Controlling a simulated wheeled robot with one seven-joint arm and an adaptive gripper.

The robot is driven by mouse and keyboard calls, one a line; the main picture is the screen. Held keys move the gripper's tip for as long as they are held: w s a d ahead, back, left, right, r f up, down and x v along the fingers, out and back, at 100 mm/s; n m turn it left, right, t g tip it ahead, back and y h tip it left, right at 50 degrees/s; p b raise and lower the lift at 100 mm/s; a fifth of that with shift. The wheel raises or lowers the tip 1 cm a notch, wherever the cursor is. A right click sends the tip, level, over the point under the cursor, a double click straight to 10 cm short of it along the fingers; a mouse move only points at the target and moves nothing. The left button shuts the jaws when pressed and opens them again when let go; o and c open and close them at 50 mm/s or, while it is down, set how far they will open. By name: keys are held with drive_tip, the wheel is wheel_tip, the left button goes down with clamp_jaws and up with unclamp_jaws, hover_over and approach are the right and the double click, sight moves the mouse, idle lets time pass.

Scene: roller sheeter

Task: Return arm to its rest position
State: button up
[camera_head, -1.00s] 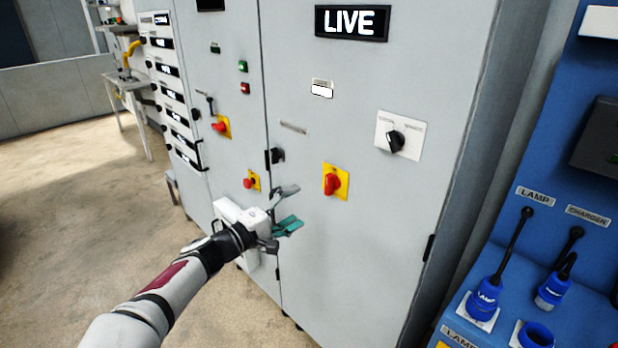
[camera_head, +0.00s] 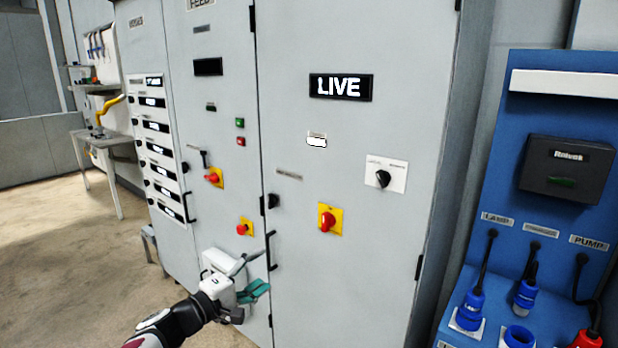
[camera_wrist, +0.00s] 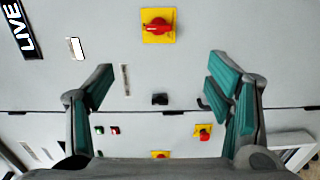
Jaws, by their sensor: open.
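My gripper (camera_head: 250,277) is in front of the grey electrical cabinet (camera_head: 330,260), low in the head view, with its teal-padded fingers spread apart and nothing between them. In the wrist view my gripper (camera_wrist: 160,95) also shows open and empty, with the cabinet face beyond it. My arm comes in from the bottom left of the head view. The nearest cabinet controls are a red rotary switch on a yellow plate (camera_head: 328,220) and a black door handle (camera_head: 271,250). I cannot tell the exact gap between my fingers and the door.
A black selector on a white plate (camera_head: 384,178) and a LIVE sign (camera_head: 341,87) are on the same door. A blue panel (camera_head: 560,240) with plugs stands at right. A small table (camera_head: 100,140) is at the far left. Open floor (camera_head: 60,260) lies at left.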

drive_tip(key=d+m+g, duration=0.5)
drive_tip(key=d+g, duration=0.2)
drive_tip(key=d, duration=0.9)
drive_tip(key=s+d+r+m+g+y, duration=0.25)
drive_tip(key=s+d+g+y, duration=0.2)
drive_tip(key=s+d, duration=0.4)
drive_tip(key=s+d+r+m+t+y, duration=0.1)
drive_tip(key=s+d+r+y, duration=0.1)
drive_tip(key=s+r, duration=0.3)
drive_tip(key=s+d+r+t+y, duration=0.1)
drive_tip(key=s+r, duration=0.4)
drive_tip(key=s, duration=0.6)
drive_tip(key=s+d+r+m+t+y, duration=0.1)
drive_tip(key=s+d+r+y, duration=0.2)
drive_tip(key=s+r, duration=0.3)
drive_tip(key=shift+s+d+m, duration=0.35)
drive_tip(key=shift+s+d, duration=0.1)
drive_tip(key=shift+s, duration=1)
drive_tip(key=shift+y, duration=0.25)
